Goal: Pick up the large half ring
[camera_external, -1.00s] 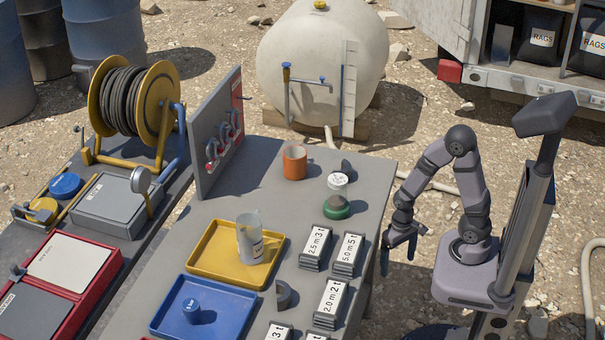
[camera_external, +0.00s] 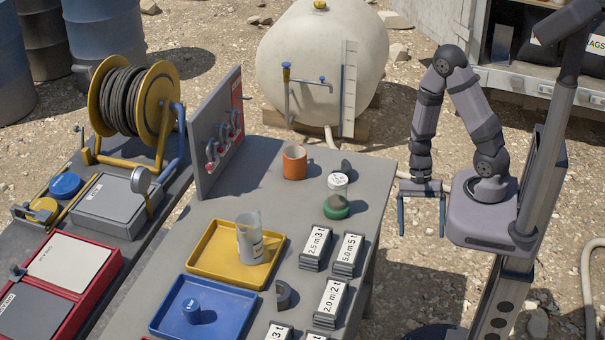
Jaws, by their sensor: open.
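A dark grey half ring (camera_external: 283,294) stands on the grey table, right of the trays and left of the label blocks. A second small dark curved piece (camera_external: 346,167) is at the back of the table behind a white-topped item; it is partly hidden, so I cannot tell its full shape or size. The half ring near the trays looks the larger. My gripper (camera_external: 421,234) is open and empty, its two blue fingers pointing down. It is off the table's right edge, well apart from both pieces.
The table (camera_external: 262,170) bears a yellow tray (camera_external: 207,268) with a clear beaker (camera_external: 250,238), a blue tray (camera_external: 165,318), an orange cup (camera_external: 294,162), a green-based item (camera_external: 336,207) and several label blocks (camera_external: 330,302). An upright panel (camera_external: 212,140) stands at its left.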

